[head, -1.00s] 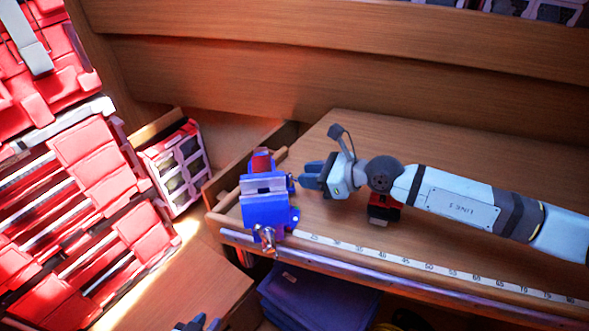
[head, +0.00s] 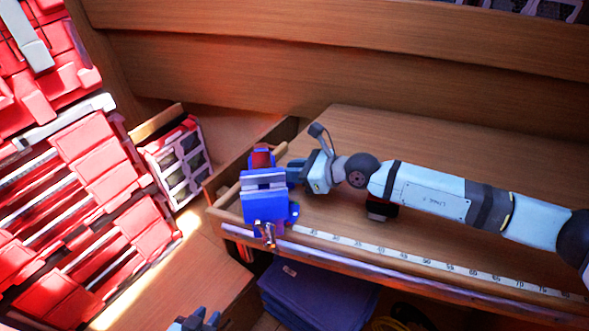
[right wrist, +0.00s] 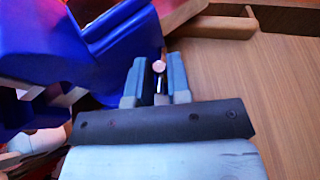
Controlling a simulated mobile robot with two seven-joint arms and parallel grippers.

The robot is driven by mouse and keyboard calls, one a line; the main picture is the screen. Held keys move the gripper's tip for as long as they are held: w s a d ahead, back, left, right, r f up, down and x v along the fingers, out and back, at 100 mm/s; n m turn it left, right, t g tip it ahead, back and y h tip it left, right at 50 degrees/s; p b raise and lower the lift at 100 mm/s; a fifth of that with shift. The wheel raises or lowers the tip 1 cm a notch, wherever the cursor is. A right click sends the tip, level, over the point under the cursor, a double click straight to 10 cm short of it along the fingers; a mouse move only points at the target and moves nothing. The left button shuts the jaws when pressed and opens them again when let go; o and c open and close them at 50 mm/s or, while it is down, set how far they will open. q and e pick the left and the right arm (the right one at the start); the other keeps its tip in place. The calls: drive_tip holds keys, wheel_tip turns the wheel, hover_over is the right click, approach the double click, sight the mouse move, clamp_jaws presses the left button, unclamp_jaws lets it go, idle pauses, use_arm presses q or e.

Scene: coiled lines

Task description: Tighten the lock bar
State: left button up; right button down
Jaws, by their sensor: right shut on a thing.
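A blue vise (head: 265,207) is fixed at the left end of the wooden bench, its front screw handle (head: 267,233) hanging over the front edge. My right gripper (head: 291,172) is at the vise's right side. In the right wrist view its two fingers (right wrist: 157,78) are shut on a thin metal bar with a round end, the lock bar (right wrist: 158,67), beside the blue vise body (right wrist: 105,50). The far part of the bar is hidden. Only the tip of my left gripper (head: 198,322) shows at the bottom edge of the head view, too cut off to read.
A measuring strip (head: 420,259) runs along the bench front. Red bins (head: 95,160) stand at left, a caged box (head: 180,165) behind. Blue folded items (head: 315,295) lie below the bench.

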drive_tip(key=shift+s+a+r+m+t+p, duration=0.2)
drive_tip(key=shift+m+t+p, duration=0.25)
drive_tip(key=shift+p, duration=0.8)
drive_tip(key=shift+a+t+h, duration=0.1)
drive_tip(key=shift+t+h, duration=0.15)
drive_tip(key=shift+h, duration=0.05)
drive_tip(key=shift+s+a+f+m+t+h, duration=0.15)
drive_tip(key=shift+m+t+h, duration=0.15)
drive_tip(key=shift+m+t, duration=0.4)
drive_tip(key=shift+r+m+t+h, duration=0.2)
drive_tip(key=shift+m+t+h, duration=0.3)
drive_tip(key=shift+m, duration=0.25)
drive_tip(key=shift+f, duration=0.1)
drive_tip(key=shift+d, duration=0.2)
drive_tip(key=c, duration=1.3)
unclamp_jaws()
drive_tip(key=shift+c, duration=0.2)
